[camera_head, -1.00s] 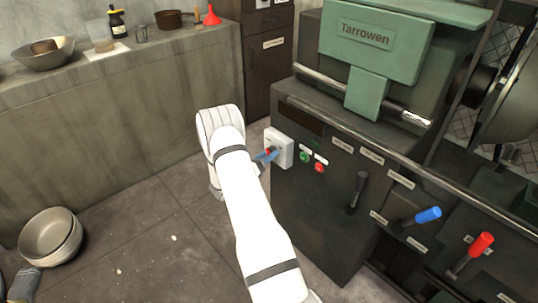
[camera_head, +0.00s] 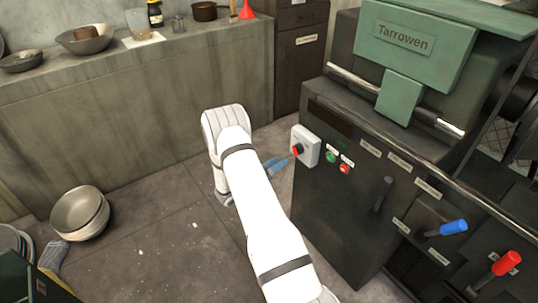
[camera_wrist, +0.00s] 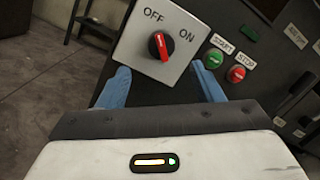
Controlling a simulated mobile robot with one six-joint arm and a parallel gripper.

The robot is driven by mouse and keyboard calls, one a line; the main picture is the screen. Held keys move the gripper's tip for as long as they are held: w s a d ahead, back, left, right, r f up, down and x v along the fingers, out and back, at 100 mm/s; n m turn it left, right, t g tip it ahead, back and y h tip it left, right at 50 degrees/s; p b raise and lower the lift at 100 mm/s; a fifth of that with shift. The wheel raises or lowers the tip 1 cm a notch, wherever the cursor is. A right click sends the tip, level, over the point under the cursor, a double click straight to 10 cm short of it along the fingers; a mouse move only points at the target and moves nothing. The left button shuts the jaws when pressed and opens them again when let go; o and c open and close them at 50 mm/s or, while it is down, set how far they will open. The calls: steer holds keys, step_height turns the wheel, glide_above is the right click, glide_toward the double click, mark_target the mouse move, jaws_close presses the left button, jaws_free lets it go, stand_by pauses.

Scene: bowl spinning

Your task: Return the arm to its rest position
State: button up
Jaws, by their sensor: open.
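My gripper (camera_wrist: 163,90) shows in the wrist view with its two blue fingers spread apart and nothing between them. It faces the white switch box (camera_wrist: 160,45) with its red and black knob (camera_wrist: 161,46), a little apart from it. In the head view my white arm reaches forward and bends at the far end. The gripper's blue fingers (camera_head: 277,165) show there, just left of the switch box (camera_head: 306,146) on the dark machine (camera_head: 340,190).
A green START button (camera_wrist: 213,59) and a red STOP button (camera_wrist: 236,74) sit right of the switch. Blue (camera_head: 453,227) and red (camera_head: 506,263) lever handles stick out at lower right. Stacked bowls (camera_head: 80,212) stand on the floor at left. A grey counter (camera_head: 130,110) runs behind.

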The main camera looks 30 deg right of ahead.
steer(key=s+a+r+m+g+y+p, duration=0.2)
steer(key=s+r+m+y+p, duration=0.15)
steer(key=r, duration=0.45)
steer(key=s+a+r+m+g+y+p, duration=0.2)
steer(key=s+r+m, duration=0.3)
steer(key=r, duration=0.4)
steer(key=s+a+r+m+g+y+p, duration=0.25)
steer(key=s+r+m, duration=0.2)
steer(key=r, duration=0.35)
steer(key=s+a+r+m+t+y+p, duration=0.3)
steer(key=s+a+r+m+y+p, duration=0.2)
steer(key=a+r, duration=0.4)
steer(key=s+a+r+m+t+y+p, duration=0.4)
steer(key=s+a+r+m+y+p, duration=0.2)
steer(key=s+a+r+m, duration=0.2)
steer(key=s+a+r, duration=0.1)
steer(key=a+r, duration=0.1)
steer(key=a, duration=0.1)
steer(key=shift+s+y, duration=0.2)
steer(key=shift+y, duration=0.1)
steer(key=shift+a, duration=0.1)
steer(key=shift+c, duration=0.4)
